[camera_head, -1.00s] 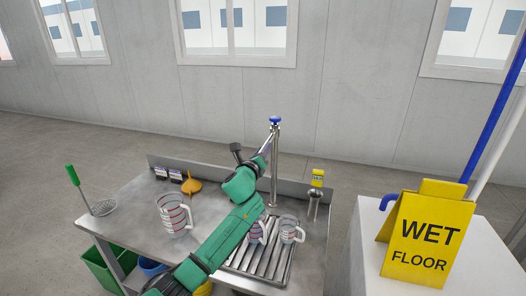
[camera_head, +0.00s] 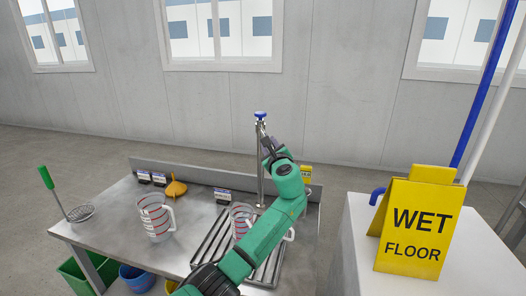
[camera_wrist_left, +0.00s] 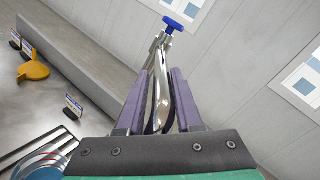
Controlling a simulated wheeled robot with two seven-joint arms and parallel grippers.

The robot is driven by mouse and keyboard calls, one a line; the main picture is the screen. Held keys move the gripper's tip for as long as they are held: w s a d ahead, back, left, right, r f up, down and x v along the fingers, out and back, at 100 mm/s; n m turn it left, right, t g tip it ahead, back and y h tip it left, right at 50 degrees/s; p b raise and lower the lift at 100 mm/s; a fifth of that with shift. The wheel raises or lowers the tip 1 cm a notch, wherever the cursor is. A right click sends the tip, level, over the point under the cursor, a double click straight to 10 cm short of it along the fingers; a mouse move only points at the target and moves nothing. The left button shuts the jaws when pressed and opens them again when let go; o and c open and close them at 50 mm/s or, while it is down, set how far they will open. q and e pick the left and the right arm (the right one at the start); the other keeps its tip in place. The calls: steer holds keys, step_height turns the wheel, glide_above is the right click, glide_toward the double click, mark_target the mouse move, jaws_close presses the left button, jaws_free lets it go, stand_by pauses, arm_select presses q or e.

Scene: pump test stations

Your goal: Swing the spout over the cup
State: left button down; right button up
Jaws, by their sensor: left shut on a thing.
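The pump is a steel post (camera_head: 261,165) with a blue knob (camera_head: 260,115) at the back of the steel bench. Its steel spout (camera_wrist_left: 158,100) lies between the two fingers of my left gripper (camera_wrist_left: 160,105) in the left wrist view. My left gripper (camera_head: 268,150) is shut on the spout, just right of the post's upper part. A clear measuring cup (camera_head: 240,212) with red marks stands on the ribbed drain grate (camera_head: 205,248), partly behind my left arm. Another clear cup's rim and handle (camera_head: 290,234) show at the arm's right side. The spout's outlet is hidden. My right gripper is out of view.
Another measuring jug (camera_head: 154,215) stands on the bench (camera_head: 105,220) at left, near an orange funnel (camera_head: 176,188) and a green-handled strainer (camera_head: 78,212). A yellow wet floor sign (camera_head: 414,225) stands on a white block at right. Buckets are below.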

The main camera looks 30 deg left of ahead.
arm_select(q)
steer(key=shift+w+d+f+n+g+y, duration=0.1)
steer(key=shift+w+d+n+g+y, duration=0.3)
steer(key=shift+w+d+g, duration=0.1)
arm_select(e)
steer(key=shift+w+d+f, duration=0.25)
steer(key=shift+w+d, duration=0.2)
arm_select(q)
steer(key=c, duration=0.7)
jaws_free()
steer(key=b+v, duration=0.3)
steer(key=v, duration=1.1)
steer(key=shift+s+d, duration=0.15)
steer(key=shift+d, duration=0.05)
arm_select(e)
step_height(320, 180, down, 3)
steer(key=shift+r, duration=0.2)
